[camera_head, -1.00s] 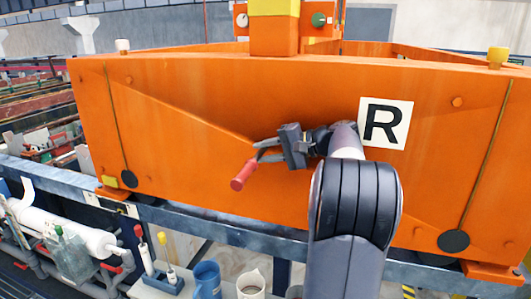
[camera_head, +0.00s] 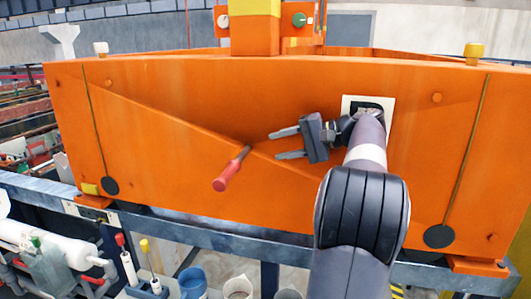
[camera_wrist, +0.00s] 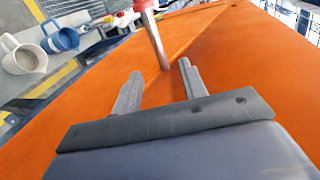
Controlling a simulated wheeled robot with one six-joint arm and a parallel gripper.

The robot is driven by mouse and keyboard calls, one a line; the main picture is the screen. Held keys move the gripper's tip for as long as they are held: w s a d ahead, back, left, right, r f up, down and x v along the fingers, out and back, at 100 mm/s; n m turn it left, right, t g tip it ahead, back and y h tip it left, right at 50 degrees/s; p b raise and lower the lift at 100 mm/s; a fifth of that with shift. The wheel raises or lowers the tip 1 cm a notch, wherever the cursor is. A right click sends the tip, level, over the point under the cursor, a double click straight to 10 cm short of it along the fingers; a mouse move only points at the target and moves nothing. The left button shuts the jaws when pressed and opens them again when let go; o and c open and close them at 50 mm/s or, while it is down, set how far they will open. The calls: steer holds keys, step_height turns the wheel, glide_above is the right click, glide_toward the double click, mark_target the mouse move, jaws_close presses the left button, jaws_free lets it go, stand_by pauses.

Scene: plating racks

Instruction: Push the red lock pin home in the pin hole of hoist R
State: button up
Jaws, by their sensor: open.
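The lock pin (camera_head: 228,175) has a red handle and a bare metal shank. It sticks out of the orange face of hoist R (camera_head: 160,105), tilted in the picture, with its handle at the lower left. Much of the shank shows; its inner end meets the face, and the hole itself cannot be made out. My gripper (camera_head: 275,145) is open and empty, just right of the pin and apart from it. In the wrist view the pin's shank (camera_wrist: 155,42) stands beyond the open fingertips (camera_wrist: 161,71), its red handle cut by the top edge.
The white R plate (camera_head: 351,103) is mostly hidden behind my arm. A blue rail (camera_head: 190,227) runs below the hoist. Below it stand a blue jug (camera_head: 193,283), a white jug (camera_head: 238,288) and white pipework (camera_head: 40,240). The hoist face left of the pin is clear.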

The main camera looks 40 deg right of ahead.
steer(key=shift+s+d+r, duration=0.2)
steer(key=shift+s+d, duration=0.25)
steer(key=shift+s, duration=0.05)
